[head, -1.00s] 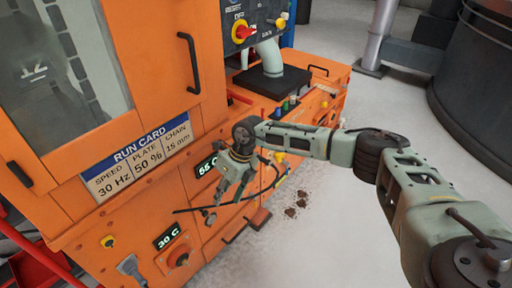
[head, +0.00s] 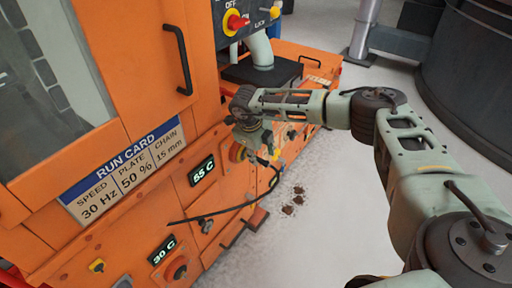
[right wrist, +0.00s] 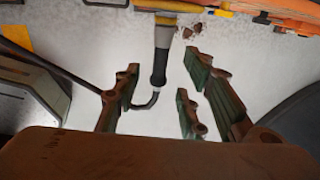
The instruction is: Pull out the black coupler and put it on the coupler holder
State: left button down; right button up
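The black coupler (right wrist: 159,68) shows in the right wrist view, below a grey metal fitting, with a thin dark hose bending away to the left. My right gripper (right wrist: 160,84) is open, with its fingers on both sides of the coupler in the picture; I see no contact. In the head view my right gripper (head: 257,148) is close to the lower orange panel, and it hides the coupler there. The hose (head: 222,211) curves below it along the panel. I cannot make out the coupler holder. My left gripper is not in view.
The orange machine (head: 115,228) fills the left, with a run card (head: 125,172), small displays and knobs on its front. A yellow-and-red switch (head: 237,22) is above. Grey floor with brown crumbs (head: 292,200) lies to the right. A large dark drum (head: 460,70) stands at the back right.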

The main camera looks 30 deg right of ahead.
aim_at(260, 160)
jog(key=shift+x, duration=1.6)
jog(key=shift+c, duration=0.2)
jog(key=shift+a, duration=0.1)
grip_shut()
